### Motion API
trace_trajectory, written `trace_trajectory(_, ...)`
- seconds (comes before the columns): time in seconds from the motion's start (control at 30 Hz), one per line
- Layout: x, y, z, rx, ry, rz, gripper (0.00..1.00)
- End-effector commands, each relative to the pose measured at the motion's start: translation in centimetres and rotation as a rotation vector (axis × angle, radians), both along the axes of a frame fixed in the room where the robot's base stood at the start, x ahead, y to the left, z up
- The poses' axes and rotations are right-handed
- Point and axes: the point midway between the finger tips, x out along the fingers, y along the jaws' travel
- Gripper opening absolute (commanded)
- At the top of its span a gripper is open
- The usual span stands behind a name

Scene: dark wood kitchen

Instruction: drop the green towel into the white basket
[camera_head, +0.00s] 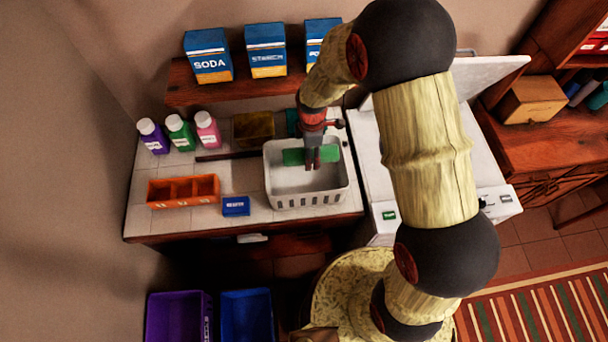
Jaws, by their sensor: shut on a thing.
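The white basket (307,200) stands on the tiled counter, near its right end. My gripper (313,166) points down over the basket's opening. It is shut on the green towel (296,156), a flat green strip that sticks out to the left and right of the fingers. The towel appears within the basket's outline, toward its back. I cannot tell its exact height against the rim. The part of the towel between the fingers is hidden.
Purple, green and pink bottles (180,133) stand at the counter's back left. An orange divided tray (183,191) and a small blue box (236,206) sit left of the basket. A shelf (232,87) holds boxes above. A white machine (374,178) stands to the right.

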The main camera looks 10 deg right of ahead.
Motion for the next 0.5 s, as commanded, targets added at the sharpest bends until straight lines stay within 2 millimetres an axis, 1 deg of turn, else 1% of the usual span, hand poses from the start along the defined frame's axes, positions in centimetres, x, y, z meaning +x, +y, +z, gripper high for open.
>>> trace_trajectory(0.03, 0.0, 0.0, -0.9, 0.0, 0.001, 0.0, 0.2)
trace_trajectory(0.23, 0.0, 0.0, -3.1, 0.0, 0.002, -0.001, 0.2)
trace_trajectory(0.37, 0.0, 0.0, -3.9, 0.0, 0.0, -0.001, 0.2)
trace_trajectory(0.5, 0.0, 0.0, -4.0, 0.0, -0.001, -0.001, 0.2)
